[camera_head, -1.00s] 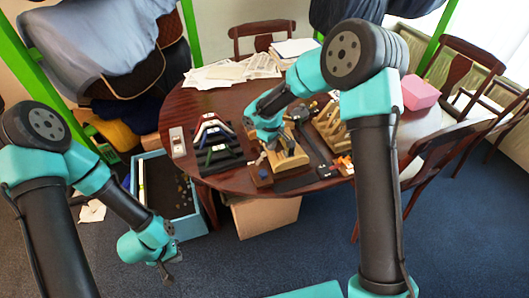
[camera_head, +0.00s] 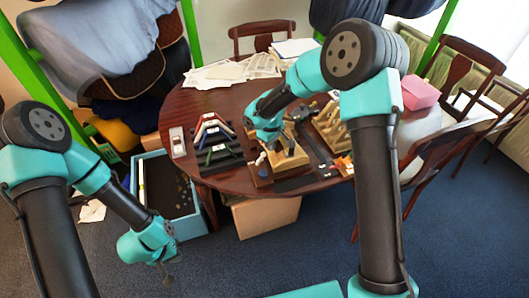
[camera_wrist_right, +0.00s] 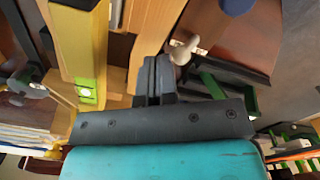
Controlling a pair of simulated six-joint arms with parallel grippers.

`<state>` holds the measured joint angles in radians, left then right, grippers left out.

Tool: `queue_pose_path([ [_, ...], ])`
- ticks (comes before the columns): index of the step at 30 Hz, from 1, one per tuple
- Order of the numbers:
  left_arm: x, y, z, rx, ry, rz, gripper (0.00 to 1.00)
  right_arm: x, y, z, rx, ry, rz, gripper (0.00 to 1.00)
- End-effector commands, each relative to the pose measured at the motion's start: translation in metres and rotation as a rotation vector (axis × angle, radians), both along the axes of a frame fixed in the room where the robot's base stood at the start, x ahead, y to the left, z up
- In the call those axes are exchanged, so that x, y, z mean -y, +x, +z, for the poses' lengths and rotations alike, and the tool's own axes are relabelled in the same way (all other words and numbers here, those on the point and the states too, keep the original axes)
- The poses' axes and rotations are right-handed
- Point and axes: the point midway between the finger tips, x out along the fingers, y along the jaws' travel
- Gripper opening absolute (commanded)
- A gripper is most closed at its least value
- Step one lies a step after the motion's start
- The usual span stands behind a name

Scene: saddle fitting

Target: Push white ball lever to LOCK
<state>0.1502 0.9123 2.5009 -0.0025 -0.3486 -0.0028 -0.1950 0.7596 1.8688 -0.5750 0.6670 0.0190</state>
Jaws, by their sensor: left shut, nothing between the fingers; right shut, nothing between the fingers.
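The white ball lever (camera_wrist_right: 184,48) shows in the right wrist view, just right of my right gripper's fingers. Its pale knob stands beside the wooden block of the fixture (camera_wrist_right: 152,28); I cannot tell whether the fingers touch it. My right gripper (camera_wrist_right: 155,72) is shut and empty. In the head view my right gripper (camera_head: 273,147) is low over the wooden fixture (camera_head: 286,160) at the table's front, with its tips partly hidden by the arm. No LOCK marking is readable. My left gripper (camera_head: 170,281) is shut and empty, hanging over the floor left of the table.
A black stepped rack (camera_head: 216,150) with coloured parts stands left of the fixture on the round table (camera_head: 190,107). A wooden slotted rack (camera_head: 330,122) is to its right. A blue bin (camera_head: 186,222) stands on the floor. A blue knob (camera_wrist_right: 236,5) is near the white lever.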

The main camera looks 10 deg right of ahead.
Motion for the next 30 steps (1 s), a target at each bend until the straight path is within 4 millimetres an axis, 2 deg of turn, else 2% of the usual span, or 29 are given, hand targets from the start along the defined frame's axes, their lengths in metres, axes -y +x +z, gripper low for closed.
queue_pose_path([
  [30,0.0,0.0,0.0,0.0,0.0,0.0,0.0,0.0,0.0,-0.015,-0.001,-0.001,0.0,0.0],
])
